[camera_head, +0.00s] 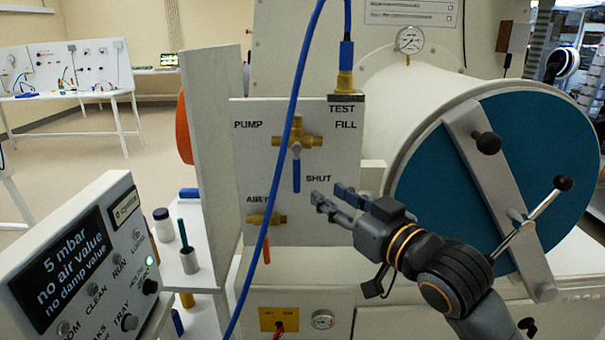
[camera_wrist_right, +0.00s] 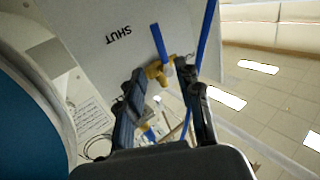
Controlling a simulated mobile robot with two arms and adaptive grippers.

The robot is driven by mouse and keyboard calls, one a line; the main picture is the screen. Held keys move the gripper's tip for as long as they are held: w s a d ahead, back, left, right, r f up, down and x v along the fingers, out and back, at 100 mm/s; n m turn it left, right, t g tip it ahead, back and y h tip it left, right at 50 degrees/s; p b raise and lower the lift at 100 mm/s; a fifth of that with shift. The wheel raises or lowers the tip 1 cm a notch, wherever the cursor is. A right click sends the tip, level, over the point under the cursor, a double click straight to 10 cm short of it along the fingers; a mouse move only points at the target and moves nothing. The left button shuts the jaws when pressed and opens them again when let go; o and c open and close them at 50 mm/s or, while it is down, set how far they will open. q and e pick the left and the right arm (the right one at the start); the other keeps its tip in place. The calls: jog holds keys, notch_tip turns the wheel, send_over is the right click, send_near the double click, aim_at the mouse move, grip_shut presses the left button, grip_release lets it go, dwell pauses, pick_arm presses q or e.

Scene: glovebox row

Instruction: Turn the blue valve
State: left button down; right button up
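The blue valve has a brass body (camera_head: 297,141) on a pale panel (camera_head: 325,215) marked PUMP, TEST, FILL and SHUT. Its blue lever (camera_head: 297,175) points straight down, left of the word SHUT. My right gripper (camera_head: 328,194) is open and empty, to the right of the lever's lower end and apart from it in the picture. In the right wrist view the gripper (camera_wrist_right: 165,82) shows both fingers spread. The blue lever (camera_wrist_right: 159,42) and brass body (camera_wrist_right: 157,72) appear beyond the fingers, between them. My left gripper is not in view.
A blue hose (camera_head: 277,180) hangs in front of the panel, just left of the lever. A lower brass valve (camera_head: 266,218) has an orange handle. A round blue door (camera_head: 420,170) with a clamp bar is at right. A control box (camera_head: 85,265) stands at lower left.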

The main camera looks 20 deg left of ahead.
aim_at(299, 176)
jog(key=p+x, duration=0.1)
jog(key=x, duration=0.9)
jog(key=shift+a+p, duration=0.15)
jog(key=shift+p, duration=0.25)
jog(key=shift+w+a, duration=0.5)
jog(key=shift+a, duration=0.05)
jog(key=shift+c, duration=0.2)
grip_shut()
